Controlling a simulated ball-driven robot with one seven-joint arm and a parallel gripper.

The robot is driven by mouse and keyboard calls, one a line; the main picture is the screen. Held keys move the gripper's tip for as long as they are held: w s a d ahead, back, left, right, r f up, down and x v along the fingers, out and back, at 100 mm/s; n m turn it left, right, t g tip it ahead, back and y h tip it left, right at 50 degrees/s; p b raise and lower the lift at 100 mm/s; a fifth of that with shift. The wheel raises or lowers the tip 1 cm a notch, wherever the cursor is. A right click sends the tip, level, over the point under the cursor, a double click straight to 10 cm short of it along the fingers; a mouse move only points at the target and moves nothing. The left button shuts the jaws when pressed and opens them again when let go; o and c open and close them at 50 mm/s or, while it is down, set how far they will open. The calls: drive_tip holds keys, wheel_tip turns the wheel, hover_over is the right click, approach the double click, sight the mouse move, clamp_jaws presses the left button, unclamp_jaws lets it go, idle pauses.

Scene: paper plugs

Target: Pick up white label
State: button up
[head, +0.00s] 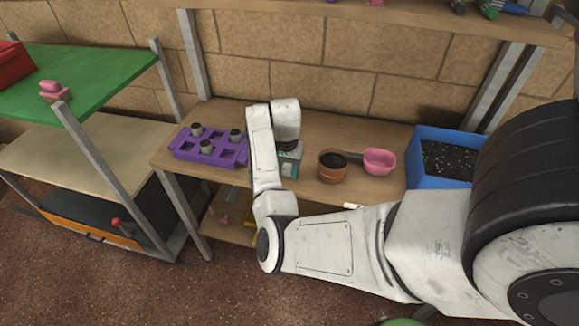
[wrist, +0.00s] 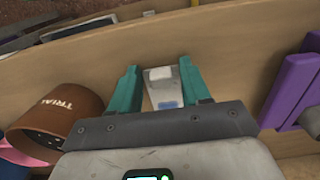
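My gripper (wrist: 160,65) points down over the table with its two teal fingers apart. A small pale piece with a blue patch and a grey patch, which looks like the white label (wrist: 164,92), lies between the fingers in the wrist view. Narrow gaps seem to separate it from the fingers; contact cannot be told. In the head view my gripper (head: 289,163) is over the middle of the wooden table, and my arm hides the label there.
A brown pot (wrist: 62,112), also in the head view (head: 332,168), and a pink scoop (head: 379,161) stand to the right in the head view. A purple tray (head: 211,149) with small plugs is on the left. A blue bin (head: 425,172) is farther right. The table's front edge is near.

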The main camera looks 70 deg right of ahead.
drive_tip(key=shift+r, duration=0.1)
clamp_jaws()
